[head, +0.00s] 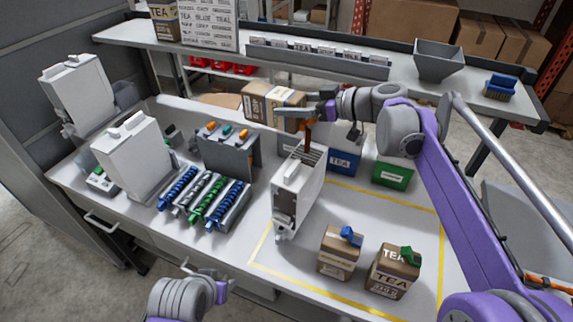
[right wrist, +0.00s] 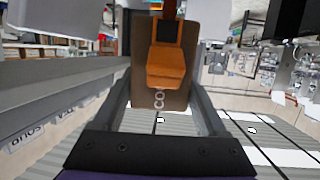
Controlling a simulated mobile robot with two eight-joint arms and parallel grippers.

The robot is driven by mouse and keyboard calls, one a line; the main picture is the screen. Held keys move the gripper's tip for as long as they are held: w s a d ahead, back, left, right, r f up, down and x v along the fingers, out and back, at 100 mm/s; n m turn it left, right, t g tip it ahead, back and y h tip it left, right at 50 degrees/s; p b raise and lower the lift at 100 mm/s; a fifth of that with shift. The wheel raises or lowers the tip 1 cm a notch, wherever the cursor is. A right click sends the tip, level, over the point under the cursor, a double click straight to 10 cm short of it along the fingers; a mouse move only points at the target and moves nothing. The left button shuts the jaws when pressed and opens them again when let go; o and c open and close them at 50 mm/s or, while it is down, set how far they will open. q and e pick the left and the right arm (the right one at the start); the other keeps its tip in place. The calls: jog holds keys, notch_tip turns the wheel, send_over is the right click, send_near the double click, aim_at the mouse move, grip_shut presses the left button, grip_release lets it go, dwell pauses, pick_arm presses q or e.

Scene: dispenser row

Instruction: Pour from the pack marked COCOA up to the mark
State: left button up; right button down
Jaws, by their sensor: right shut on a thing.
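The brown pack (head: 257,101) is held on its side above a white dispenser (head: 300,188). Its orange spout (right wrist: 166,68) and part of the word COCOA show in the right wrist view, where the pack (right wrist: 145,92) is between my fingers. My right gripper (head: 312,108) is shut on it. A brown stream (head: 308,136) falls from the spout toward the dispenser's open top. The dispenser's front has a dark window (head: 284,204); its level and mark are too small to read.
Two packs, one with a blue spout (head: 339,252) and one marked TEA with a green spout (head: 393,272), stand inside the yellow outline at the front. A blue TEA bin (head: 342,163) and a green bin (head: 392,177) stand behind. Another white dispenser (head: 133,157) stands left.

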pick_arm(q)
jog(key=shift+w+r, duration=0.1)
jog(key=shift+r, duration=0.2)
pick_arm(e)
jog(key=shift+d, duration=0.1)
pick_arm(q)
jog(key=shift+w, duration=0.1)
dwell(0.3)
jog(key=shift+r, duration=0.2)
pick_arm(e)
jog(key=shift+y, duration=0.3)
pick_arm(q)
jog(key=shift+w, duration=0.1)
pick_arm(e)
jog(key=shift+f, duration=0.15)
pick_arm(q)
jog(key=shift+r+p, duration=0.1)
jog(key=shift+p, duration=0.25)
pick_arm(e)
jog(key=shift+s+d, duration=0.1)
pick_arm(q)
jog(key=shift+w, duration=0.1)
pick_arm(e)
jog(key=shift+f, duration=0.1)
dwell(0.4)
pick_arm(q)
jog(key=shift+r, duration=0.2)
pick_arm(e)
jog(key=shift+d+t+y, duration=0.1)
jog(key=shift+t+y, duration=0.2)
